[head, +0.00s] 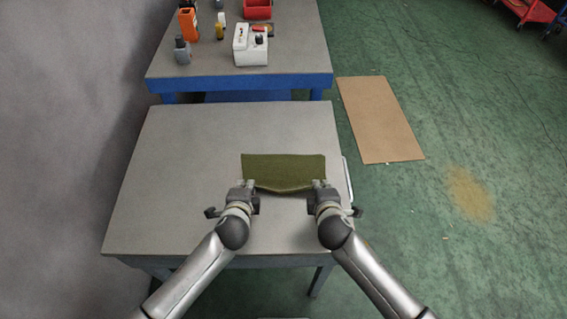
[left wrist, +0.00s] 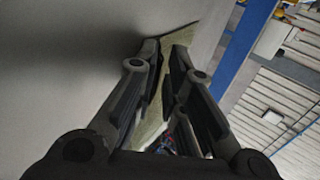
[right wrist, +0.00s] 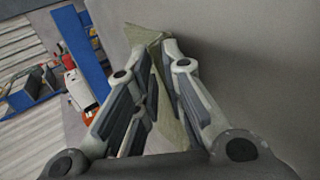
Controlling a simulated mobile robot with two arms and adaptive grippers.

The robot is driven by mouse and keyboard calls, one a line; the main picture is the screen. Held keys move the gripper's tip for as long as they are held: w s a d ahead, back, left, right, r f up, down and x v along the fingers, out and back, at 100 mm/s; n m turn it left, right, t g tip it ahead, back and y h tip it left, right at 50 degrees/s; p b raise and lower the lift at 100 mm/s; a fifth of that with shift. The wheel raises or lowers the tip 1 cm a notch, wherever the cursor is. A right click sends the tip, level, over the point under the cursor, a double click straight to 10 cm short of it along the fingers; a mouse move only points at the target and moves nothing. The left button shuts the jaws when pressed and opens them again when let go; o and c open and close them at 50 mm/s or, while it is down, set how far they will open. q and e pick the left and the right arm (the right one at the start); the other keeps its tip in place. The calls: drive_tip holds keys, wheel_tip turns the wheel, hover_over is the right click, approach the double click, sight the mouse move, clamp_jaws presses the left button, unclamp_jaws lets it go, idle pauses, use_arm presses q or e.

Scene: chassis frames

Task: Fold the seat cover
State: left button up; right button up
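The olive-green seat cover (head: 284,167) lies on the grey table. Its near edge sags between my two grippers. My left gripper (head: 249,185) is at its near left corner, my right gripper (head: 320,185) at its near right corner. In the left wrist view, the fingers (left wrist: 165,55) close in on the green cloth (left wrist: 182,36), which shows between and beyond them. In the right wrist view, the cloth (right wrist: 144,32) runs between the close-set fingers (right wrist: 157,50). Both grippers look shut on the cover. The cloth's underside is hidden.
The grey table (head: 180,160) is bare left of and beyond the cover. A light rail (head: 347,185) runs along its right edge. Behind it, a blue-framed table (head: 290,55) holds a white holder (head: 251,45), an orange container (head: 188,24) and a red bin (head: 258,10). Cardboard (head: 380,118) lies on the floor.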

use_arm(q)
drive_tip(key=o, duration=0.5)
use_arm(e)
drive_tip(key=o, duration=0.5)
